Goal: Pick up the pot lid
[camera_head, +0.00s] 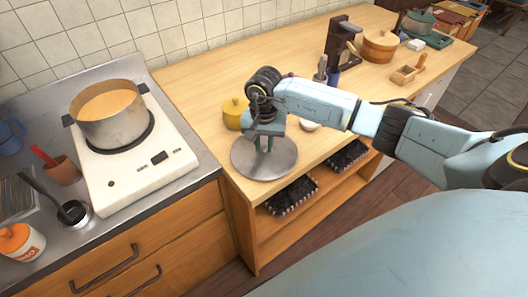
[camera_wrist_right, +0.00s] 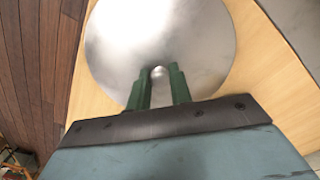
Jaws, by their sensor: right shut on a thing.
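The pot lid (camera_head: 262,160) is a round, grey metal disc at the front left corner of the wooden counter. It fills the upper middle of the right wrist view (camera_wrist_right: 160,35), with a small round knob between the fingers. My right gripper (camera_head: 264,146) comes down from above and is shut on the lid's knob. In the right wrist view its green fingers (camera_wrist_right: 158,88) stand on both sides of the knob. I cannot tell whether the lid touches the counter. My left gripper is not in view.
A pot of orange soup (camera_head: 109,113) stands on a white cooker (camera_head: 134,168) at the left. A yellow lidded pot (camera_head: 235,113) is just behind the lid. A wooden coffee grinder-like stand (camera_head: 341,45) and a lidded wooden tub (camera_head: 380,46) stand farther back. Dark baskets (camera_head: 291,196) sit below.

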